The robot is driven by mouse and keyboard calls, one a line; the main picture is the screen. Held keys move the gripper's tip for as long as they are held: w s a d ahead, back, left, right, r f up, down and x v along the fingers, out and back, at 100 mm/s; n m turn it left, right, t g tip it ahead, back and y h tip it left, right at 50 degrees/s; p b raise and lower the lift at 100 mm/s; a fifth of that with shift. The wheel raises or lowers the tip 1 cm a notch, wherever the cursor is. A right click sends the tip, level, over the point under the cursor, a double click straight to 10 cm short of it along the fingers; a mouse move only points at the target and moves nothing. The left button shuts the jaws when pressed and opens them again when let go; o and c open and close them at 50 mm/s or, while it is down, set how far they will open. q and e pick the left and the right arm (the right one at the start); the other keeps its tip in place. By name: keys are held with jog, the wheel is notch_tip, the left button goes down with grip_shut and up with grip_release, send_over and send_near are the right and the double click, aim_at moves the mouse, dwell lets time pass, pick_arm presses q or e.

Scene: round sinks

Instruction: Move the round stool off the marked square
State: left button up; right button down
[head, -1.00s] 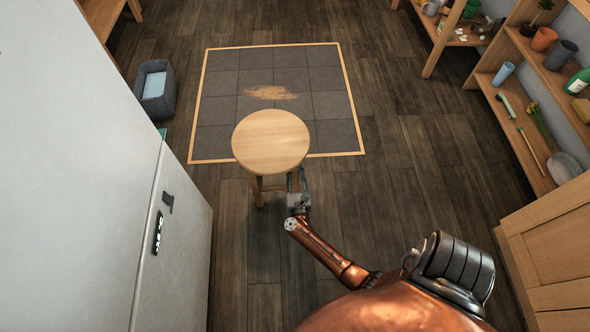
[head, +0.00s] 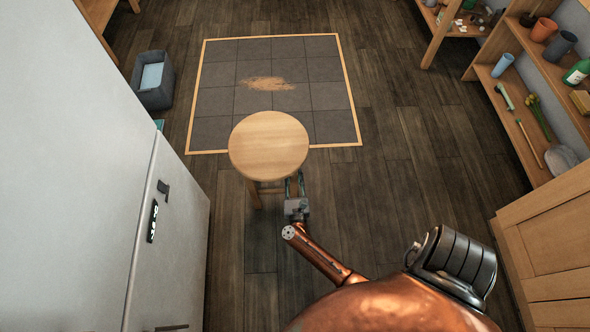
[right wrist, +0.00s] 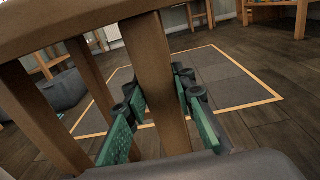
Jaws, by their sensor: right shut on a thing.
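The round wooden stool (head: 268,146) stands upright at the near edge of the marked square (head: 217,103). Its seat overlaps that edge in the head view and hides the feet of its far legs. A near leg shows on plain floor. In the right wrist view, my right gripper's green fingers (right wrist: 158,95) are closed around a stool leg (right wrist: 150,55), with the square's outline beyond it. In the head view, my right gripper (head: 295,182) is just below the seat's right side. My left gripper is in neither view.
A white cabinet-like block (head: 70,180) stands close on the left. A grey bin (head: 153,80) sits left of the square. Wooden shelves (head: 535,85) and a cabinet (head: 550,245) line the right. The floor right of the stool is clear.

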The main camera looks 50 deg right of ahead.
jog(key=shift+a+f, duration=0.1)
jog(key=shift+a, duration=0.1)
jog(key=c, duration=1.9)
grip_release()
jog(key=o, duration=0.4)
jog(key=shift+c, duration=0.2)
